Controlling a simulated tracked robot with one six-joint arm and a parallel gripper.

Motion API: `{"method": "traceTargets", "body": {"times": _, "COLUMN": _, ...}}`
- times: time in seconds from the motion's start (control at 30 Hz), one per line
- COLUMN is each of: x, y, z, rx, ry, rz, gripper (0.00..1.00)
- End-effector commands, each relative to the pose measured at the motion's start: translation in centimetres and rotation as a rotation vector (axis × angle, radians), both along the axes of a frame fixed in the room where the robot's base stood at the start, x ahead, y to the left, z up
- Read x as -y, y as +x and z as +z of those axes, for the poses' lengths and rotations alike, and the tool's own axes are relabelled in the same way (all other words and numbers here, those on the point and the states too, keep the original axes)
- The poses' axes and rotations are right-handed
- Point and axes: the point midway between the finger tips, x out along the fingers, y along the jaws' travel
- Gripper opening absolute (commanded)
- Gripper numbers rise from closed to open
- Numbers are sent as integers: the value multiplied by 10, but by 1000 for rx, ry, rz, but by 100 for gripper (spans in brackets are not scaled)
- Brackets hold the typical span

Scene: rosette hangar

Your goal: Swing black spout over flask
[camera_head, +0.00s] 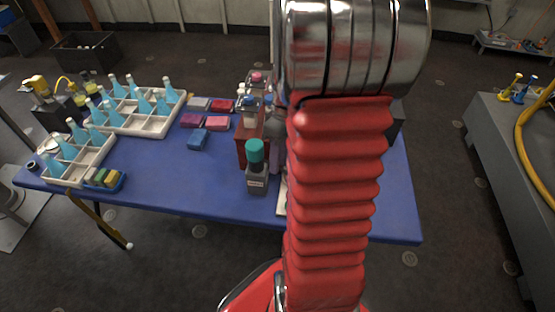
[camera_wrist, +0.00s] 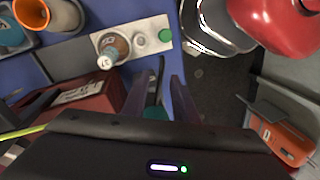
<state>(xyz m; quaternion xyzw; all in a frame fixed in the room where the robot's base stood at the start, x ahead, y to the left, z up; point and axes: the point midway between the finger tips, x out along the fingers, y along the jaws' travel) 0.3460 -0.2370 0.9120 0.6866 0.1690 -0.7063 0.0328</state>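In the wrist view, the dark purple fingers of my gripper (camera_wrist: 163,92) stand apart on both sides of a thin black curved piece (camera_wrist: 158,78), which looks like the black spout. I cannot tell whether they touch it. A flask with a white top and brownish contents (camera_wrist: 112,47) stands on a pale plate (camera_wrist: 152,26), up and left of the fingers. The black piece is to the right of the flask, not over it. A teal part (camera_wrist: 155,113) shows low between the fingers. In the head view, my red arm hides the gripper and this flask.
In the wrist view, a dark red box (camera_wrist: 85,108) lies left of the fingers, with an orange-rimmed cup (camera_wrist: 32,13) beyond. In the head view, the blue table (camera_head: 180,195) also holds pale racks (camera_head: 150,125) of blue flasks and a grey bottle with teal cap (camera_head: 257,182).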

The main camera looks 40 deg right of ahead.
Motion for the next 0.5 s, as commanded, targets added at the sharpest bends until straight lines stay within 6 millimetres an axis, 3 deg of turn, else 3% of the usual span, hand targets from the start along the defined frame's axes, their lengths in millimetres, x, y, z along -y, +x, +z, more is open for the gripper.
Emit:
{"method": "traceTargets", "body": {"times": 0.27, "x": 0, "y": 0, "z": -1, "rx": 0, "ry": 0, "rz": 0, "gripper": 25}}
{"method": "traceTargets", "body": {"times": 0.5, "x": 0, "y": 0, "z": -1, "rx": 0, "ry": 0, "rz": 0, "gripper": 8}}
